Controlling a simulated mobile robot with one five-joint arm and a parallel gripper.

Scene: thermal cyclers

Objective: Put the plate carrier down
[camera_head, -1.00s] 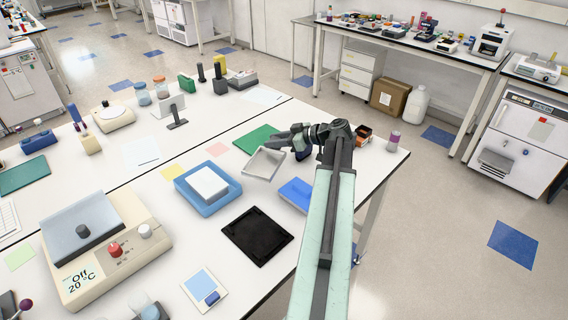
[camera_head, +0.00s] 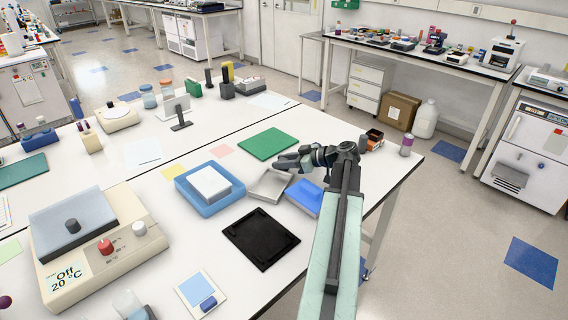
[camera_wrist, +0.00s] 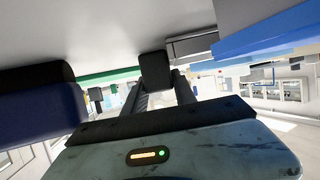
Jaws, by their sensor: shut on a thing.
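The plate carrier looks to be the shallow grey tray (camera_head: 266,187) in the head view, between a blue tray with a white block and a blue box. My gripper (camera_head: 287,163) is at its far right edge, shut on it. The carrier is at or just above the white bench; I cannot tell if it touches. In the wrist view my gripper's fingers (camera_wrist: 158,75) reach forward, and the held edge is hard to make out.
The blue tray (camera_head: 186,195) is close left of the carrier, the blue box (camera_head: 304,197) close right. A black tray (camera_head: 261,238) lies in front, a green mat (camera_head: 268,144) behind. A purple-topped bottle (camera_head: 406,147) stands near the bench's right end.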

